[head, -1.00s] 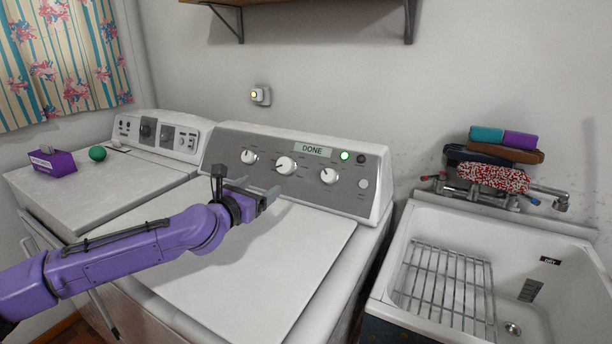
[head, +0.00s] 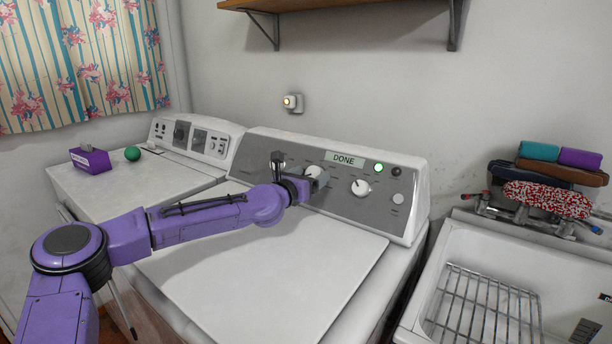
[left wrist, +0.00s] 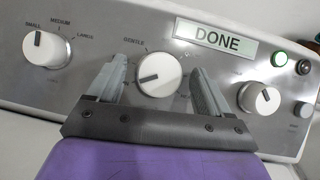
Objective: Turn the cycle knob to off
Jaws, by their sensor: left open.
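The middle white knob (head: 315,170) sits on the washer's grey control panel, below a display (head: 348,161) reading DONE. A "GENTLE" label is at its upper left, so it looks like the cycle knob. In the left wrist view this knob (left wrist: 160,74) has its dark pointer line facing left and slightly down. My left gripper (head: 322,183) is open in front of it, partly hiding it in the head view. In the left wrist view its fingers lie on either side of the knob; contact is not clear. My right gripper is out of view.
A load-size knob (left wrist: 46,49) is to the left and another knob (left wrist: 260,97) to the right. A lit green light (head: 379,168) and a pale button (head: 398,198) are further right. The washer lid (head: 260,250) is clear. A sink (head: 470,250) stands right.

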